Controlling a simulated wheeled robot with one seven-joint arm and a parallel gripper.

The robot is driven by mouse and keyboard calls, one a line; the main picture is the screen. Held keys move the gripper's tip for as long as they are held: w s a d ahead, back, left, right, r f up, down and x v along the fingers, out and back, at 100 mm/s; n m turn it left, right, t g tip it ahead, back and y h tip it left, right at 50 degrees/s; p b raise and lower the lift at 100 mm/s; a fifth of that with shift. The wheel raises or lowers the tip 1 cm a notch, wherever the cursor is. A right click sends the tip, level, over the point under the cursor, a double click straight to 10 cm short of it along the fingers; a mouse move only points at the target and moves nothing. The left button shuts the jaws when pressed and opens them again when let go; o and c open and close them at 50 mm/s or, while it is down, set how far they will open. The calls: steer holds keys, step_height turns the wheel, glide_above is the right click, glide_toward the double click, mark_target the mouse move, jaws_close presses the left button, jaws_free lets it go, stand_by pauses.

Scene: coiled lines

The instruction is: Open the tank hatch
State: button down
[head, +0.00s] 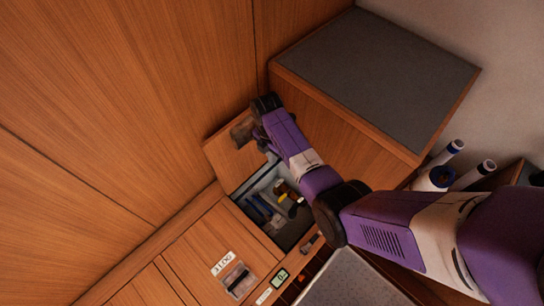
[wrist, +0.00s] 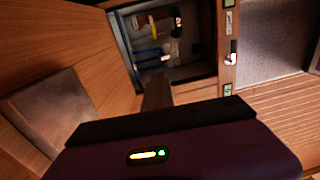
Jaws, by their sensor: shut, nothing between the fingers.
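A wooden hatch lid (head: 228,160) stands raised from its opening in the head view. In the wrist view the lid (wrist: 88,85) is at the left, with a dark grey square patch on it. The open compartment (head: 272,205) holds blue, yellow and dark items; it shows at the top of the wrist view (wrist: 160,62). I cannot tell from any label whether this is the tank hatch. My gripper (wrist: 157,92) is shut and empty, pointing toward the compartment beside the lid. In the head view its fingers are mostly hidden by my wrist.
A closed wooden panel with a dark recessed pull (head: 238,281) and a white label lies beside the opening. A small green display (head: 279,276) is on the strip beside it. A grey-topped box (head: 375,75) stands close behind my arm. White rolls (head: 443,155) stand at the right.

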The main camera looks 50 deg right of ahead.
stand_by(0.3)
steer(key=c, duration=1.4)
jaws_free()
step_height(320, 180, up, 8)
steer(key=shift+w, duration=0.3)
steer(key=shift+f, duration=0.1)
